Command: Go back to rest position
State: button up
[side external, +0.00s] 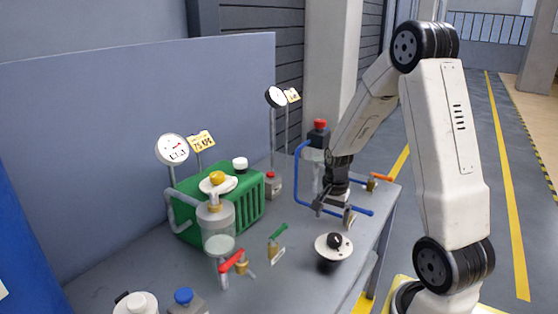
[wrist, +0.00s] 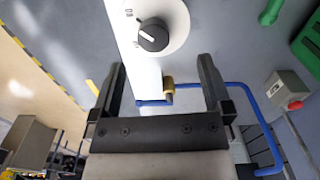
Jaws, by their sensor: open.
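My gripper (side external: 334,208) hangs over the right part of the grey bench in the side external view, at the end of my bent arm. In the wrist view its two dark fingers (wrist: 162,68) stand wide apart with nothing held between them. A round white dial with a black knob (side external: 334,241) sits on the bench, nearer the camera than the gripper. The knob also shows in the wrist view (wrist: 153,35), beyond the fingertips and apart from them. A brass valve fitting (wrist: 168,88) on the blue pipe (wrist: 243,92) appears between the fingers.
The blue pipe (side external: 298,178) rises close to my gripper. A green unit (side external: 249,200) with a clear tank, gauges (side external: 172,149) and a red-handled valve (side external: 231,260) stand left. A green-handled valve (side external: 277,233) is near the dial. A red-capped dark container (side external: 319,133) stands behind. Open floor lies right.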

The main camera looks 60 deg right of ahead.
jog(key=a+r+n+t, duration=0.1)
jog(key=a+r+n, duration=0.1)
jog(key=a+n, duration=0.6)
jog(key=a+r+n+t, duration=0.1)
jog(key=a+n, duration=0.8)
jog(key=a, duration=0.5)
jog(key=shift+r, duration=0.35)
